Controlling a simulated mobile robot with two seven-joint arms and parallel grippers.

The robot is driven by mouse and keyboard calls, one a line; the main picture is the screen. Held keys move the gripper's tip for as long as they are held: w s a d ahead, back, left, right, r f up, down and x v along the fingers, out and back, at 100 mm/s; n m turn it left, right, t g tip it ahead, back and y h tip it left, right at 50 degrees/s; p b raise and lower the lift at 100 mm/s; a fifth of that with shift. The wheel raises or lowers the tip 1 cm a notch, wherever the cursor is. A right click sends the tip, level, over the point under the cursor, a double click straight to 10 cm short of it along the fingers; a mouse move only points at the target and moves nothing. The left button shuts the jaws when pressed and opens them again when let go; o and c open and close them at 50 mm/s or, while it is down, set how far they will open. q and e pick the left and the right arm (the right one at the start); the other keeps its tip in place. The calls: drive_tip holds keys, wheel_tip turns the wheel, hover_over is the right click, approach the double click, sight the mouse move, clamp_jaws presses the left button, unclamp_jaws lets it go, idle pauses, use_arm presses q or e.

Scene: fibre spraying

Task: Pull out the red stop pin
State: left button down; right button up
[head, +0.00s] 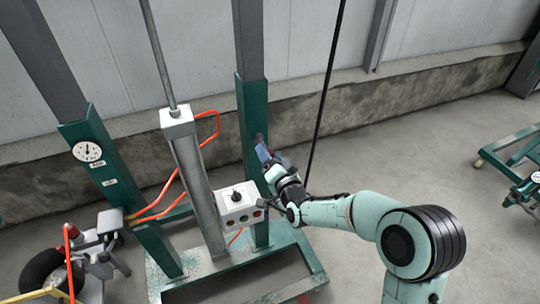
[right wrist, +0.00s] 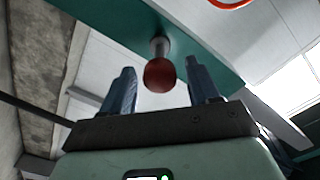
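The red stop pin (right wrist: 160,75) shows in the right wrist view as a round red knob on a short metal shaft, set in a green post (right wrist: 200,45). My right gripper (right wrist: 160,88) is open, with one blue finger on each side of the knob and a gap on both sides. In the head view my right gripper (head: 264,152) is beside the right green post (head: 252,125), and the pin cannot be made out there. My left gripper is not in view.
A white control box (head: 240,203) with a black knob sits just left of my right gripper. A grey column (head: 195,180) and orange hoses stand further left. A dark cable (head: 325,95) hangs behind my right arm. A green cart (head: 510,150) stands at the far right.

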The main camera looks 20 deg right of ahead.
use_arm(q)
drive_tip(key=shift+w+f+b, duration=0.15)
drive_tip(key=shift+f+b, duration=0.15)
drive_tip(key=shift+b, duration=0.05)
use_arm(e)
drive_tip(key=s, duration=1.3)
drive_tip(key=shift+s+a, duration=0.2)
drive_tip(key=shift+a, duration=0.2)
